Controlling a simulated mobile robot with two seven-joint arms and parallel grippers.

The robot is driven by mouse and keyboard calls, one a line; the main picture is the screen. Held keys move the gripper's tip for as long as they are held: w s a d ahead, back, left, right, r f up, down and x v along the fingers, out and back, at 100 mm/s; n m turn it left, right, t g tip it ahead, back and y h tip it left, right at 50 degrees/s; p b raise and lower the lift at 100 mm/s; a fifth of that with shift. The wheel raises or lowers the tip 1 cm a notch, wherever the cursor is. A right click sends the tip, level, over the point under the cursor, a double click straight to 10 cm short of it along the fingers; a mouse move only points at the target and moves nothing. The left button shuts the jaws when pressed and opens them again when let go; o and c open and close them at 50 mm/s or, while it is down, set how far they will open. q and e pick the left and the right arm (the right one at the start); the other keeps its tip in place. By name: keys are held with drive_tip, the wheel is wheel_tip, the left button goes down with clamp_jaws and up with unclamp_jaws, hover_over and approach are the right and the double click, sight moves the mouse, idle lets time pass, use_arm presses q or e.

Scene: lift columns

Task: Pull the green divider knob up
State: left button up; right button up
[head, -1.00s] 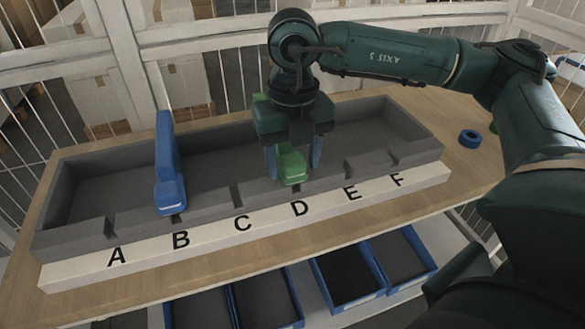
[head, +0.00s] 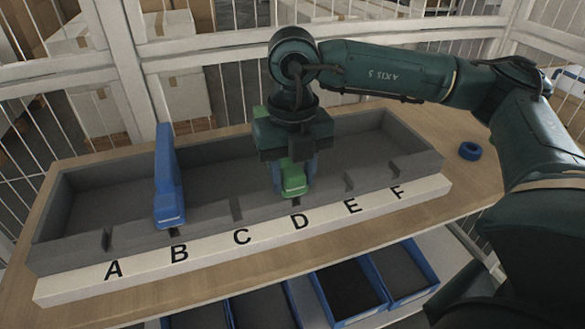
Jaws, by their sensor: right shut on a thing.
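The green divider knob (head: 294,184) stands in the grey trough (head: 75,258) at slot D, its lower front face showing. My right gripper (head: 293,180) comes down on it from above, with its blue-tipped fingers on either side, shut on the knob. The gripper's body hides the upper part of the green divider. A blue divider (head: 168,187) stands upright at slot B. My left gripper is not in view.
A white strip (head: 210,244) lettered A to F runs along the trough's front. A blue ring (head: 470,151) lies on the wooden table (head: 440,190) at right. Blue bins (head: 350,292) sit below the front edge. A white railing stands behind.

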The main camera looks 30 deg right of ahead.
drive_tip(key=shift+r, duration=0.15)
drive_tip(key=shift+r+p, duration=0.4)
drive_tip(key=shift+r, duration=0.4)
drive_tip(key=shift+c, duration=0.9)
drive_tip(key=shift+r+p, duration=0.3)
drive_tip(key=shift+p, duration=0.1)
drive_tip(key=shift+r, duration=0.2)
drive_tip(key=shift+f, duration=0.1)
drive_tip(key=o, duration=0.7)
drive_tip(key=shift+c, duration=0.2)
drive_tip(key=shift+o, duration=0.8)
